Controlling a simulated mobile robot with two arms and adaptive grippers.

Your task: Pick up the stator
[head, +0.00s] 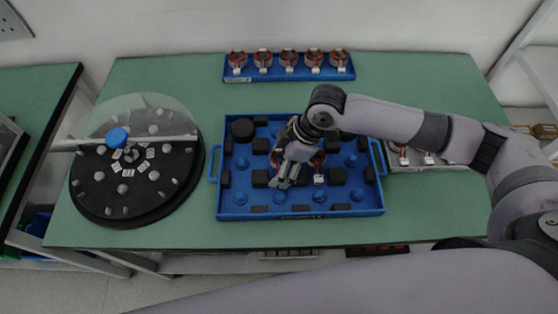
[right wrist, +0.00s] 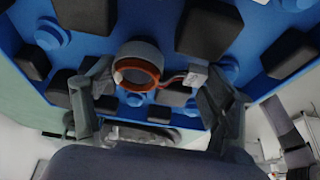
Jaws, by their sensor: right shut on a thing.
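The stator (right wrist: 138,68) is a grey ring with a copper-orange inner winding and a white connector on a short lead. It is in the blue tray (head: 300,214) in the head view, partly hidden by my right gripper. My right gripper (head: 286,183) is over the middle of the tray, pointing down. In the right wrist view its fingers (right wrist: 152,108) lie on either side of the stator, shut on it. The white connector is beside the right-hand finger. I cannot tell whether the stator is clear of the tray floor. My left gripper is not in view.
The tray holds black blocks and blue pegs around the gripper. A blue rack (head: 288,75) with several stators stands at the back. A round black turntable (head: 95,200) with a clear cover is at the left. Other parts (head: 425,158) lie right of the tray, partly under my arm.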

